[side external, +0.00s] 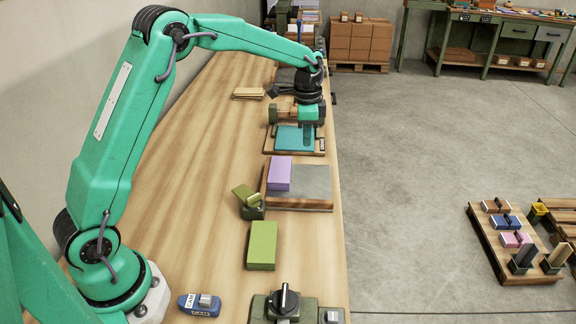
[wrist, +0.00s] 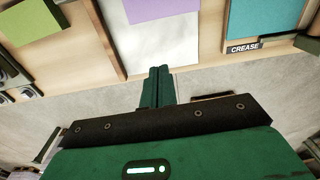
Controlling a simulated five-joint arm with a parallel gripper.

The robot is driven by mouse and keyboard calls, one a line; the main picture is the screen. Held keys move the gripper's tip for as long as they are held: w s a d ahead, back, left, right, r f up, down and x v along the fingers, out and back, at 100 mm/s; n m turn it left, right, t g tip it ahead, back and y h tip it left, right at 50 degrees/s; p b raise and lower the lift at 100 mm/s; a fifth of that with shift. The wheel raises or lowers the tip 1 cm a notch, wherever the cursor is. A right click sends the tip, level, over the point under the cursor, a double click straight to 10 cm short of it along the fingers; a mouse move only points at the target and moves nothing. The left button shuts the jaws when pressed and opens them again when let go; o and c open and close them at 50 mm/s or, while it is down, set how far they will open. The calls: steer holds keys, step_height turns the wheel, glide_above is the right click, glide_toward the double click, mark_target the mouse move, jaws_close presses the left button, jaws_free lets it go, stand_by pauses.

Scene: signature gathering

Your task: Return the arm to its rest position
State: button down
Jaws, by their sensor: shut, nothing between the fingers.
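My green arm reaches along the wooden bench to its far half. My gripper (side external: 308,140) points down above or beside a teal block on a wooden board (side external: 271,151); I cannot tell its exact height. In the wrist view my gripper's fingers (wrist: 158,72) are together with nothing between them, in front of a pale grey sheet (wrist: 165,45) and the bench edge.
On the bench (side external: 200,200) stand a purple block (side external: 279,174) on a grey-topped board, olive blocks (side external: 262,245), a blue tool (side external: 199,304) and a dark knob device (side external: 283,301). A "CREASE" label (wrist: 244,47) shows. The bench's left-middle surface is clear.

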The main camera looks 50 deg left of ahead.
steer(key=s+d+r+n+t, duration=0.3)
steer(key=s+r+n, duration=0.1)
steer(key=s+r, duration=0.9)
steer(key=s+d+f+n+t, duration=0.1)
steer(key=s+n, duration=0.3)
steer(key=s, duration=1.4)
steer(key=shift+f+n+t, duration=0.3)
steer(key=shift+f+t, duration=0.2)
steer(key=shift+t, duration=0.1)
